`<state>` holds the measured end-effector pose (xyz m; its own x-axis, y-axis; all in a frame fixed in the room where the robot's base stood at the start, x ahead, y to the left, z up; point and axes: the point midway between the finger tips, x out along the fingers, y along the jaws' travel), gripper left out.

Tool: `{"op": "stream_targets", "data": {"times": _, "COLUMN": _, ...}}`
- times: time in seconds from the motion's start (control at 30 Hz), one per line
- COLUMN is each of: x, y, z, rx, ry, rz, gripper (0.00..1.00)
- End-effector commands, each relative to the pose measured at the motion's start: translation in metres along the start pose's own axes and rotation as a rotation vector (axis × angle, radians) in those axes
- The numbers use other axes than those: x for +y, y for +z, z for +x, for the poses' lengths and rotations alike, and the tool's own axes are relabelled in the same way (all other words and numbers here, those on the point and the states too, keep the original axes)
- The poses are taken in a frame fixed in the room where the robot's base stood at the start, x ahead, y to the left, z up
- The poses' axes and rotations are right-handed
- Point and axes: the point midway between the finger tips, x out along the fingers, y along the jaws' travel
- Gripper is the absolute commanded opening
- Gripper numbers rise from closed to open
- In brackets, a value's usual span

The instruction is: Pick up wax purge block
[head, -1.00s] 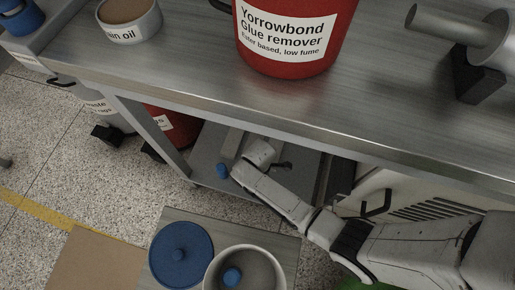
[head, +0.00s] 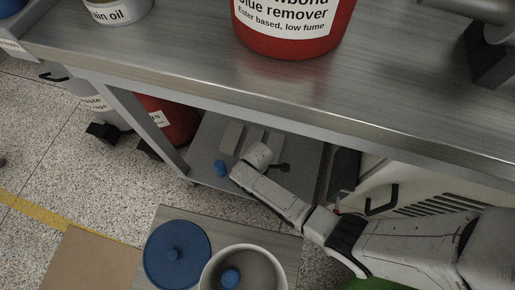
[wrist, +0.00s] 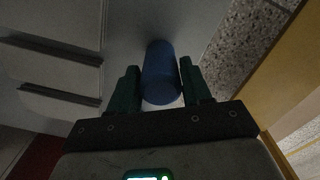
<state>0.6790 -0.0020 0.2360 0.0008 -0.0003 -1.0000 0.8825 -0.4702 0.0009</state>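A small blue cylinder (head: 221,168) stands on the low grey shelf under the bench, beside my arm's end in the head view. No label shows, so I cannot tell for sure that it is the wax purge block. In the wrist view the blue cylinder (wrist: 160,72) lies between the two dark green fingers of my gripper (wrist: 160,78). The fingers are apart, one on each side, very close to it; whether they touch it is unclear. My fingertips are hidden in the head view.
Several pale flat blocks (head: 231,137) lie behind on the shelf (head: 208,182). The steel bench top (head: 180,70) overhangs it, with a red glue remover bucket (head: 290,38). A blue lid (head: 165,262) and white pot (head: 282,252) stand in front. A bench leg (head: 148,128) is left.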

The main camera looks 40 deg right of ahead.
Motion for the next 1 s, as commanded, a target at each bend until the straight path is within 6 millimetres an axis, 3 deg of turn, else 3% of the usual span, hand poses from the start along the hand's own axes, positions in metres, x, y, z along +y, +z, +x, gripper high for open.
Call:
{"op": "stream_targets", "data": {"times": 0.37, "x": 0.000, "y": 0.000, "z": 0.000, "rx": 0.000, "ry": 0.000, "rz": 0.000, "gripper": 0.12}}
{"op": "stream_targets", "data": {"times": 0.63, "x": 0.000, "y": 0.000, "z": -0.004, "rx": 0.000, "ry": 0.000, "rz": 0.000, "gripper": 0.11}}
{"op": "stream_targets", "data": {"times": 1.0, "x": 0.000, "y": 0.000, "z": -0.070, "rx": 0.001, "ry": 0.002, "rz": 0.001, "gripper": 0.11}}
